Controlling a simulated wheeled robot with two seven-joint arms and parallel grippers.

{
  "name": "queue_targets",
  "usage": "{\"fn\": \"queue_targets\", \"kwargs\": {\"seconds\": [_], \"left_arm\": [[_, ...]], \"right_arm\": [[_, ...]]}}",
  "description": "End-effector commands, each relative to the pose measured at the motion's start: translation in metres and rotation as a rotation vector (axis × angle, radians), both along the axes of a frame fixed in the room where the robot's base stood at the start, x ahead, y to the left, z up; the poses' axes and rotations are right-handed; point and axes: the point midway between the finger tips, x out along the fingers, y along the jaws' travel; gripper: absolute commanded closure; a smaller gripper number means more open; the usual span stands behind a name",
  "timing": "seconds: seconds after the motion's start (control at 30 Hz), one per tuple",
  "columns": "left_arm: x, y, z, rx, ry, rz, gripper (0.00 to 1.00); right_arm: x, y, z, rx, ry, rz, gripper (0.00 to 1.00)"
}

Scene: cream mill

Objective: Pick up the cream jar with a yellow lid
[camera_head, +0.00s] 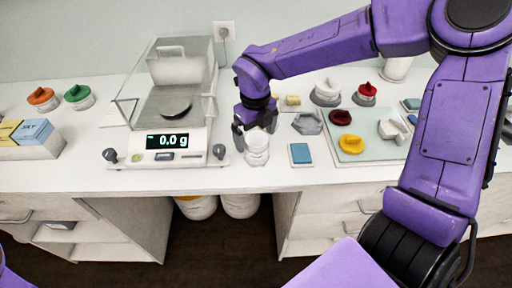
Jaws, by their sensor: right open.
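My right gripper (256,128) points down at the worktop, beside the right side of the scale. It is open, with its dark fingers at the back and left of a small white jar (257,153). I cannot tell whether they touch it. No yellow lid shows on this jar. A yellow lid (351,144) lies on a pale green mat (372,154) to the right, next to a dark red lid (341,117) and a white lid (391,130). No jar body is clear under the yellow lid. My left gripper is not in view.
A scale (160,142) with a clear draft shield reads 0.0 g. Jars with orange (41,96) and green (77,93) lids stand at the far left, near some boxes (36,134). A blue pad (301,154) lies right of the white jar. A red-lidded jar (366,95) stands behind the mat.

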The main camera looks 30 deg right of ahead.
Motion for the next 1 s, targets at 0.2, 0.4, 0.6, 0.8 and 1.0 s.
{"fn": "queue_targets", "kwargs": {"seconds": [0.2,0.4,0.6,0.8,1.0], "left_arm": [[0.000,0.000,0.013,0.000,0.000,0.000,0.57],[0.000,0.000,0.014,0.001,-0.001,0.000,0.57],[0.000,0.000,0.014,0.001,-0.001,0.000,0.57],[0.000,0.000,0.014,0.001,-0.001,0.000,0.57],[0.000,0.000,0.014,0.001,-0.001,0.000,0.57]], "right_arm": [[-0.005,-0.004,-0.031,-0.004,0.006,0.001,0.00],[-0.005,-0.005,-0.057,-0.002,-0.001,-0.004,0.00],[-0.004,-0.005,-0.058,-0.001,-0.003,-0.003,0.00],[-0.004,-0.005,-0.058,-0.002,-0.003,-0.003,0.54],[-0.004,-0.005,-0.057,-0.002,-0.003,-0.003,0.54]]}}
